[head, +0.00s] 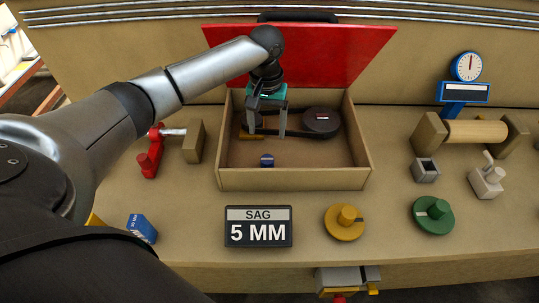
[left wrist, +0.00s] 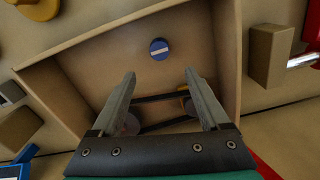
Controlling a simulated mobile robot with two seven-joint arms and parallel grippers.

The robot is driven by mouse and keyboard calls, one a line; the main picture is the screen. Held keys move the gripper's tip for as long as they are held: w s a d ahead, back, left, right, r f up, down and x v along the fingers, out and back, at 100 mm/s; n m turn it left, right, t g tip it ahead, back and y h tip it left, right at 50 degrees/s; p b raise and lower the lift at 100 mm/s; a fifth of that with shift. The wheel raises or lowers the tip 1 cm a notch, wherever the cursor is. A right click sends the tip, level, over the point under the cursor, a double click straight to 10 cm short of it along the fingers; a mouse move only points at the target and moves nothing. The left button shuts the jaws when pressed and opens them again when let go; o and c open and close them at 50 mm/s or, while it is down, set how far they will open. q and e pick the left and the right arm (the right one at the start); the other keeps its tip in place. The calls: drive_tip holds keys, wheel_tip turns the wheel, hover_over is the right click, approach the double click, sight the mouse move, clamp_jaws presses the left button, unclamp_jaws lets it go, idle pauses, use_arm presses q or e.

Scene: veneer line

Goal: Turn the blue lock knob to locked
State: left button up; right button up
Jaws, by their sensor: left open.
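The blue lock knob (head: 267,160) is a small round knob with a white bar on top. It sits on the floor of the open box (head: 290,180), near its front wall. In the left wrist view the knob (left wrist: 159,49) shows beyond the fingertips, its white bar lying nearly level in the picture. My left gripper (head: 267,133) is over the box, behind the knob, pointing down. Its fingers (left wrist: 159,75) are apart with nothing between the tips, and they do not touch the knob. My right gripper is not in view.
The box's red lid (head: 340,50) stands open at the back. Inside are dark belt pulleys (head: 321,122). A red clamp (head: 150,150) is left of the box; a blue gauge (head: 466,68) stands right. A SAG display (head: 258,227), a yellow knob (head: 344,222) and a green knob (head: 432,216) are in front.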

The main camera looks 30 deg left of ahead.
use_arm(q)
hover_over(267, 158)
wheel_tip(267, 158, down, 4)
drive_tip(key=shift+s+f, duration=0.1)
wheel_tip(267, 158, down, 7)
drive_tip(key=shift+f+b, duration=0.15)
drive_tip(key=shift+b, duration=0.65)
drive_tip(key=shift+f, duration=0.4)
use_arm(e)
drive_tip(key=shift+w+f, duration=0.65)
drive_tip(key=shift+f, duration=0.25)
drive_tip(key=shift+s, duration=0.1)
use_arm(q)
drive_tip(key=shift+c, duration=0.6)
clamp_jaws()
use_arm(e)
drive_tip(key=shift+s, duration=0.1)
